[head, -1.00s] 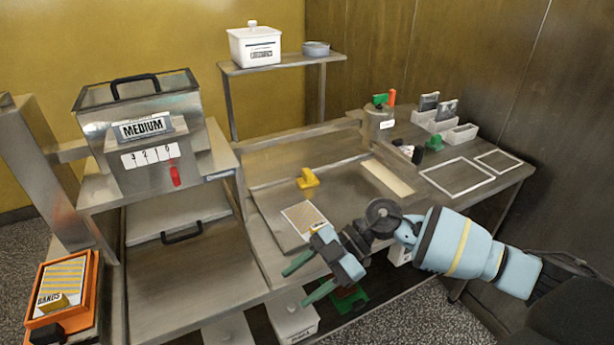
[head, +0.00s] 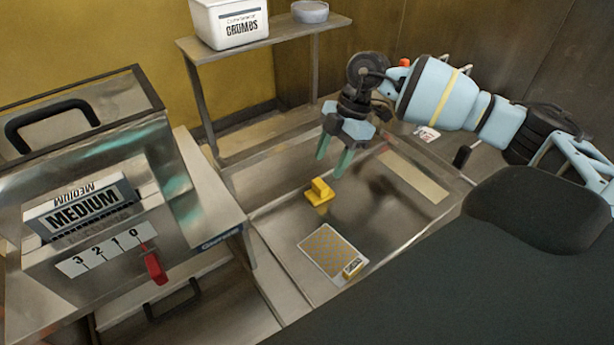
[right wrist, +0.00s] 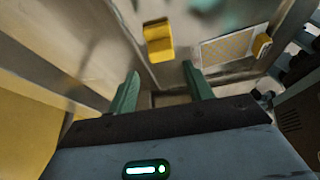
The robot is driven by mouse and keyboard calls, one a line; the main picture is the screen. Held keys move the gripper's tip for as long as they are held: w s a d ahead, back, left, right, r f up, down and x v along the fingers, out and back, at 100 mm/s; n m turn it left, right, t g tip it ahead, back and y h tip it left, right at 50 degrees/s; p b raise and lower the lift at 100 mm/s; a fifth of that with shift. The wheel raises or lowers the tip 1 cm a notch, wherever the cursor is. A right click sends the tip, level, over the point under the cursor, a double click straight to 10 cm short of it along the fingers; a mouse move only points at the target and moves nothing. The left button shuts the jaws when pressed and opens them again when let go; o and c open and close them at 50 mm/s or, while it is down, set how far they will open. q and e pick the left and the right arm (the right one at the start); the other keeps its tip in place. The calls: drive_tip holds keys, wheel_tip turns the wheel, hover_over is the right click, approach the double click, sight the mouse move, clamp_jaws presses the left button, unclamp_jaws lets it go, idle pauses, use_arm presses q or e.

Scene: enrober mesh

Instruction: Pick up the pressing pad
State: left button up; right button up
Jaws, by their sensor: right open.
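The pressing pad appears to be the yellow block with a raised grip (head: 319,192), standing on the metal tray surface (head: 390,215). It also shows in the right wrist view as a yellow block (right wrist: 158,42), just beyond the fingertips and between their lines. My right gripper (head: 334,162) is open and empty, with green fingers pointing down. It hangs above and slightly behind the pad, apart from it. The fingers also show in the right wrist view (right wrist: 160,76). My left gripper is not in view.
A patterned mesh card (head: 328,250) with a yellow tab lies on the tray in front of the pad. A metal machine labelled MEDIUM (head: 90,215) stands at the left. A shelf (head: 265,38) at the back holds a white crumbs tub (head: 230,22) and a grey bowl (head: 310,11).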

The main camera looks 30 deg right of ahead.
sight(321, 183)
drive_tip(key=shift+s+r, duration=0.1)
drive_tip(key=shift+s, duration=0.25)
drive_tip(key=shift+s+a+f, duration=0.1)
drive_tip(key=shift+a+f, duration=0.05)
drive_tip(key=shift+f, duration=0.1)
drive_tip(key=shift+x, duration=0.85)
drive_tip(key=shift+f, duration=0.2)
drive_tip(key=shift+w+x, duration=0.2)
drive_tip(key=shift+x, duration=1.1)
drive_tip(key=shift+w+x, duration=0.15)
drive_tip(key=shift+x, duration=1.15)
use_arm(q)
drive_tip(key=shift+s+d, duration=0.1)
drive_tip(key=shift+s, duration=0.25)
use_arm(e)
drive_tip(key=shift+c, duration=0.4)
drive_tip(key=c, duration=0.7)
